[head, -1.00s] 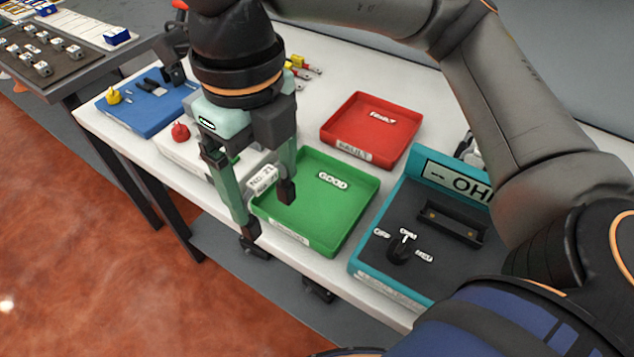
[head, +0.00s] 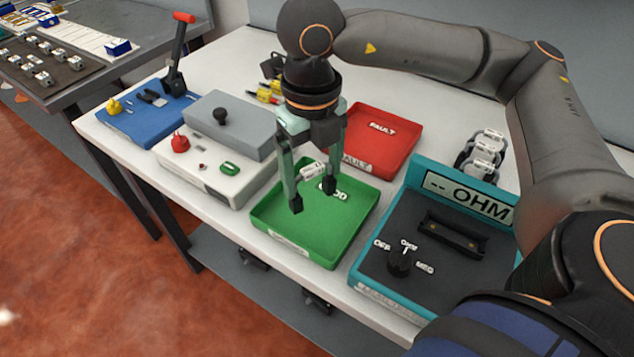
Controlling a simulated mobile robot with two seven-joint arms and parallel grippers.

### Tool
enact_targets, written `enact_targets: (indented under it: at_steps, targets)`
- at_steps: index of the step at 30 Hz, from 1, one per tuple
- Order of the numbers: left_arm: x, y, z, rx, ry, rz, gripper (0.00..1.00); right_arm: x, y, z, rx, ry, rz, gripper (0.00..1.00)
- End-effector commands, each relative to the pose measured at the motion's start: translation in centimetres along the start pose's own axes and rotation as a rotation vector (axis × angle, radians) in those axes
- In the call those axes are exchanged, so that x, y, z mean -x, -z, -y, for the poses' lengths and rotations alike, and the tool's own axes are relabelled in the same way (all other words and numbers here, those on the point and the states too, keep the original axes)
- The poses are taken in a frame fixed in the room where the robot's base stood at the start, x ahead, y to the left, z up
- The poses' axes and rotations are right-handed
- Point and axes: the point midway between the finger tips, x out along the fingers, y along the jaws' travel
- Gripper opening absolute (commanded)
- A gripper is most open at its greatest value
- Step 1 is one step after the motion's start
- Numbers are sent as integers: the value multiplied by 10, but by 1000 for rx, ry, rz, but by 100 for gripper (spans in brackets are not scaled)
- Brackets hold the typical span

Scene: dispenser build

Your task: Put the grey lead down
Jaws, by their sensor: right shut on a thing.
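My right gripper (head: 312,193) hangs above the green GOOD tray (head: 305,248), fingers pointing down. It is shut on a small pale grey-white piece with a label, the grey lead (head: 312,171), which shows between its fingers. The lead is held above the tray floor, and a finger partly covers the word GOOD. I cannot tell the exact height. Otherwise the tray looks empty. My left gripper is not in view.
The red FAULT tray (head: 392,150) stands behind. The teal OHM meter (head: 376,277) with a dial and dark cradle is to the right. A white-and-grey box (head: 245,181) with a red knob and a blue board (head: 140,126) with a lever are to the left.

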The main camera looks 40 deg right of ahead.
Motion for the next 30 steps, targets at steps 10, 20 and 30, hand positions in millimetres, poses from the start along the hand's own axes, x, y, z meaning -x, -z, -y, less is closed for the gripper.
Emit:
enact_targets:
  at_steps: [10, 20, 30]
  targets:
    - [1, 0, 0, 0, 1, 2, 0, -34, -9, 15, 0, 0, -2, 28]
    - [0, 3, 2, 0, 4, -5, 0, -50, -9, 14, 0, -2, 2, 28]
    - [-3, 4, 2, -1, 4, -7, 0, -53, -9, 14, 0, -1, 1, 100]
